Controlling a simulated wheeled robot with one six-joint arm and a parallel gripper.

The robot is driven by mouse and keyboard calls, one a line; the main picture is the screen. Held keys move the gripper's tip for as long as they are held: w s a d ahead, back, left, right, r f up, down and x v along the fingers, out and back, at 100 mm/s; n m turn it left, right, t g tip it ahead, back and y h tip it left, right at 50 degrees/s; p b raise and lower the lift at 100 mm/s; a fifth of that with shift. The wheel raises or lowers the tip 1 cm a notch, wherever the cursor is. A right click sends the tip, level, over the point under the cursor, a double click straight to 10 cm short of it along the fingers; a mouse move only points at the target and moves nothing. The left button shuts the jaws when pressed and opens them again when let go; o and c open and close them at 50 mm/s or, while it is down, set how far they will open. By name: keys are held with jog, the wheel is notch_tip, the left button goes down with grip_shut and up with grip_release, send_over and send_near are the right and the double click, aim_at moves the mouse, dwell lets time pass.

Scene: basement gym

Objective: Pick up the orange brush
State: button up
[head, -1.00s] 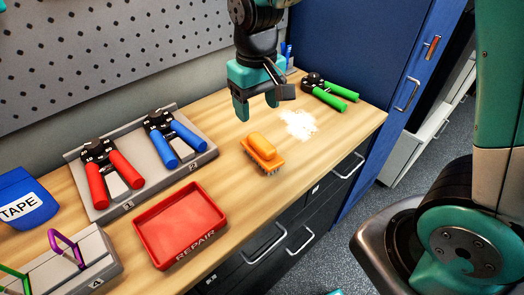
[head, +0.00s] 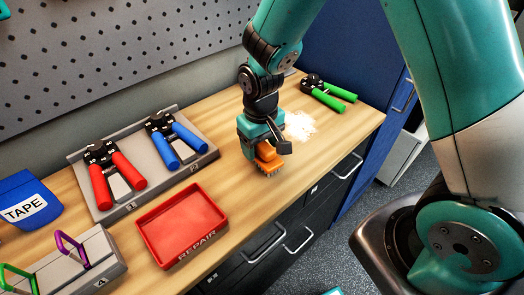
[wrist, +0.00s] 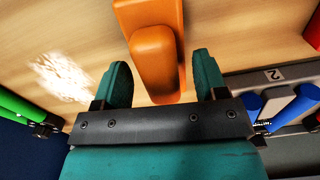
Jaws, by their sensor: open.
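The orange brush (head: 267,158) stands bristles down on the wooden bench, partly hidden by my gripper in the head view. In the wrist view the orange brush (wrist: 155,55) lies ahead of and between the two finger lines, its raised handle pointing toward the gripper. My gripper (head: 263,150) is low over the brush, with its fingers on either side of it. In the wrist view my gripper (wrist: 163,75) is open, with a gap between each finger and the brush handle.
A white powder patch (head: 299,126) and green-handled pliers (head: 328,93) lie behind. A red REPAIR tray (head: 182,226) is at the front left. A grey holder (head: 198,158) carries red-handled (head: 116,174) and blue-handled pliers (head: 176,139). A blue TAPE box (head: 25,201) is far left.

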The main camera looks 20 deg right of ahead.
jog(key=shift+c, duration=0.5)
jog(key=c, duration=0.6)
jog(key=shift+c, duration=0.2)
notch_tip(320, 180, up, 20)
jog(key=shift+b, duration=0.45)
